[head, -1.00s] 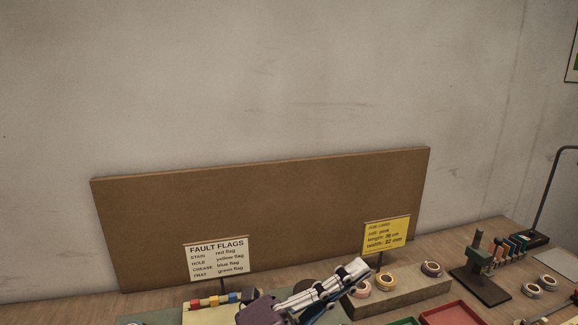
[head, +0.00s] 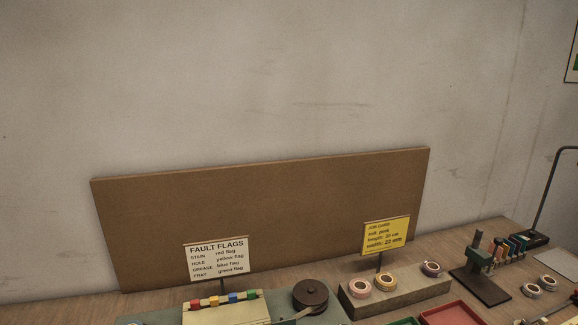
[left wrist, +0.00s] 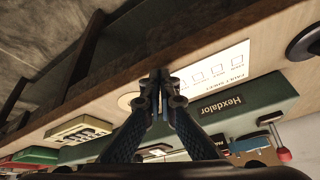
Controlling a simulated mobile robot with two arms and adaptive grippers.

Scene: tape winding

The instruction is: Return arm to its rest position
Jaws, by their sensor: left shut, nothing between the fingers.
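My left gripper (left wrist: 162,80) shows in the left wrist view with its fingers together and nothing between them. It is by the front edge of the workbench (left wrist: 110,85), apart from the things on it. Behind it is a green machine base marked Hexdalor (left wrist: 225,105). In the head view neither gripper shows. The dark round reel (head: 311,294) and the block of coloured flags (head: 228,311) are in clear sight there.
A white fault sheet (left wrist: 216,68) lies near the bench edge. In the head view, tape rolls sit on a grey stand (head: 408,291). A red tray (head: 450,314) is at the bottom. A brown board (head: 300,215) leans on the wall.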

